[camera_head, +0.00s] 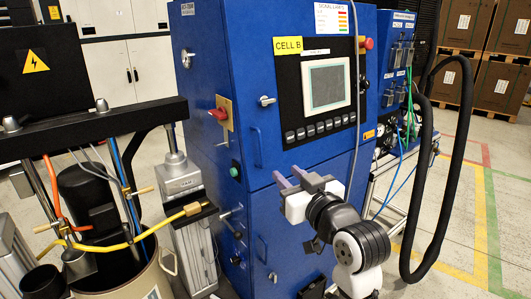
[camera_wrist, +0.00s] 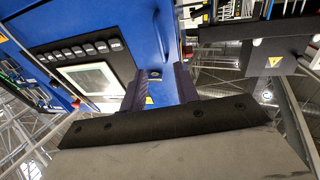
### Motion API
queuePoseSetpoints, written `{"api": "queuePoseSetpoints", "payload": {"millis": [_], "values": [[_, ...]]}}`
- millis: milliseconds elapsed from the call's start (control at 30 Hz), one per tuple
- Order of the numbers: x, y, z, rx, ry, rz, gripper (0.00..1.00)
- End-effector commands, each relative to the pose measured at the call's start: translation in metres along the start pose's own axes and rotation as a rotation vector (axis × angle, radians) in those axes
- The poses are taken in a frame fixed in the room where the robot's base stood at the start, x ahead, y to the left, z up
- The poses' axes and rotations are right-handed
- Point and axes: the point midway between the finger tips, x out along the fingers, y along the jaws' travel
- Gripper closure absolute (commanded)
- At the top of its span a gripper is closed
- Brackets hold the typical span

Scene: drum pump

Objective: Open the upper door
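The blue cabinet's upper door (camera_head: 290,150) is shut in the head view and carries a screen panel (camera_head: 327,84). A blue pull handle (camera_head: 256,146) sits on its left side, with a silver latch (camera_head: 266,100) above it. My gripper (camera_head: 290,178) is in front of the cabinet, below the panel and to the lower right of the handle, apart from it. Its purple-grey fingers are spread with nothing visible between them. In the wrist view, my gripper (camera_wrist: 162,85) shows a gap between its fingers, and the screen panel (camera_wrist: 90,75) appears upside down at left.
A lower door (camera_head: 285,235) with its own handle (camera_head: 262,248) is below. A red switch (camera_head: 219,113) is on the cabinet's left side. A drum with hoses (camera_head: 120,275) stands at left. A thick black hose (camera_head: 455,170) loops at right. Open floor (camera_head: 460,225) lies at right.

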Motion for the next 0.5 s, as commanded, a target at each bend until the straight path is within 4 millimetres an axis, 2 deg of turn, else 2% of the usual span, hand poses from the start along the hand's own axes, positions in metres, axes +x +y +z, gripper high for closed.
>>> {"api": "queuePoseSetpoints", "payload": {"millis": [300,500], "values": [[0.068,-0.002,-0.004,0.001,-0.001,-0.004,0.69],[0.103,-0.001,-0.003,0.0,-0.001,-0.002,0.69]]}}
